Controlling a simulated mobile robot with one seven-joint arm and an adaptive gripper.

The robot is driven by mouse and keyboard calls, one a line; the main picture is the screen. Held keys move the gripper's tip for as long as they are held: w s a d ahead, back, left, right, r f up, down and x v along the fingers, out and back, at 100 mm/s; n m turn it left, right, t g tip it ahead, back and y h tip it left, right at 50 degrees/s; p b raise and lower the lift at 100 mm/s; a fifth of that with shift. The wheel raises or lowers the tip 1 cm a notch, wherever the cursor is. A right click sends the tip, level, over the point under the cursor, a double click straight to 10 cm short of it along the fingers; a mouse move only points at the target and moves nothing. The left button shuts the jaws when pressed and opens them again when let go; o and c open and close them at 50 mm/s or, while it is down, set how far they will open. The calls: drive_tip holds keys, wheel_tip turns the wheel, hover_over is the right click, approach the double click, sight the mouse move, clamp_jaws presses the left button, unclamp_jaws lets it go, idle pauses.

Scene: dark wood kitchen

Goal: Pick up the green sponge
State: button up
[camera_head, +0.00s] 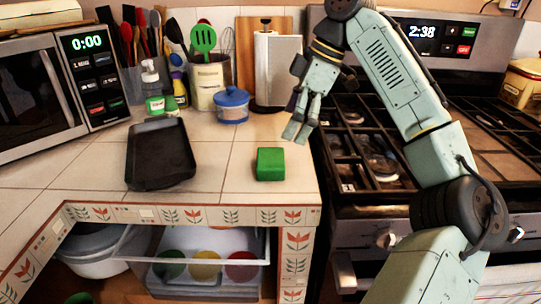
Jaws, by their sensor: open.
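The green sponge (270,164) is a small block lying flat on the tiled counter, near its front right corner. My gripper (294,133) hangs above and behind the sponge, slightly to its right, with its fingers pointing down. The gripper is open and empty, and it appears apart from the sponge. No part of the sponge is hidden by the arm.
A dark tray (160,154) lies left of the sponge. The stove (400,150) is to the right. Bare counter (225,165) lies between tray and sponge.

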sight(271, 157)
drive_tip(key=x, duration=0.4)
drive_tip(key=shift+s+a, duration=0.1)
drive_tip(key=shift+s, duration=0.05)
drive_tip(key=shift+a+x, duration=0.15)
drive_tip(key=shift+x, duration=1.25)
drive_tip(key=shift+a+x, duration=0.1)
drive_tip(key=shift+x, duration=1.3)
drive_tip(key=shift+r, duration=0.1)
drive_tip(key=shift+c, duration=0.5)
drive_tip(key=c, duration=0.8)
